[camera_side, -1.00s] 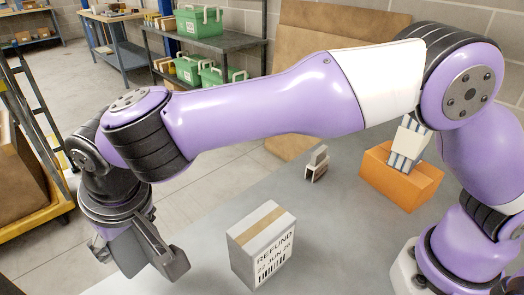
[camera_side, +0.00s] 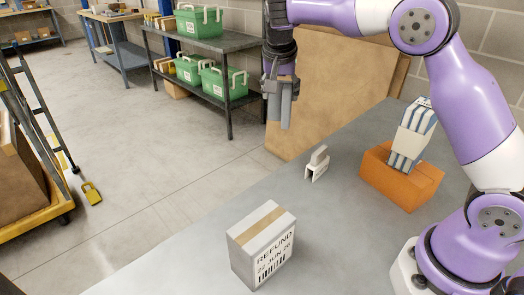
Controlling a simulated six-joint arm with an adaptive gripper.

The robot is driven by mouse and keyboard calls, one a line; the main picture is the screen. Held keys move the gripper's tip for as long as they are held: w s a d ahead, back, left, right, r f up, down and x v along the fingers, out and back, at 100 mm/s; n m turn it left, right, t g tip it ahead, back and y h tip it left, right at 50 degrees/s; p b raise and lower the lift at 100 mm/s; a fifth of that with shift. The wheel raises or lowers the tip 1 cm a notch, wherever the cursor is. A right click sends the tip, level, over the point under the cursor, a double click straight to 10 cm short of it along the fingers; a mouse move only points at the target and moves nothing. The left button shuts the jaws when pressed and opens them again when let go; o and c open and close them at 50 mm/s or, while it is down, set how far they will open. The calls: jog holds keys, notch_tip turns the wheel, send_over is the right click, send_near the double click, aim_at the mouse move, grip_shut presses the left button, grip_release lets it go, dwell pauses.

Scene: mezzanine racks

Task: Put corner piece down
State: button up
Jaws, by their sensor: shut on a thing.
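My gripper (camera_side: 280,108) hangs pointing down at the upper middle, raised in front of the brown board and beyond the table's far left edge in the picture. Its grey fingers are shut on the corner piece, which can hardly be told apart from them at this size. A small pale piece with a notched foot (camera_side: 317,165) stands on the grey table (camera_side: 215,222), below and right of my gripper and apart from it.
A white "REFUND" carton (camera_side: 262,243) stands on the near table. An orange block (camera_side: 402,183) holds a blue-striped white item (camera_side: 412,137). Large brown boards (camera_side: 335,85) lean behind. A shelf (camera_side: 228,101) holds green boxes. Table between carton and orange block is mostly clear.

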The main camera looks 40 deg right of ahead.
jog(key=s+d+m+g, duration=0.1)
jog(key=s+d+m, duration=0.1)
jog(key=s+d, duration=0.35)
jog(key=s+d+m+g+h, duration=0.1)
jog(key=s+d+m, duration=0.15)
jog(key=d, duration=0.55)
jog(key=s+d+m+g, duration=0.1)
jog(key=s+d+m, duration=0.2)
jog(key=d, duration=0.3)
jog(key=shift+s+d+f, duration=0.8)
jog(key=shift+d+f, duration=0.95)
jog(key=shift+d, duration=0.15)
jog(key=shift+s+d+f, duration=0.8)
jog(key=shift+d+f, duration=1)
jog(key=shift+d, duration=0.15)
jog(key=shift+s+d+f, duration=0.8)
jog(key=shift+d+f, duration=0.95)
jog(key=shift+d, duration=0.15)
jog(key=shift+f, duration=0.1)
jog(key=o, duration=0.7)
jog(key=shift+o, duration=0.2)
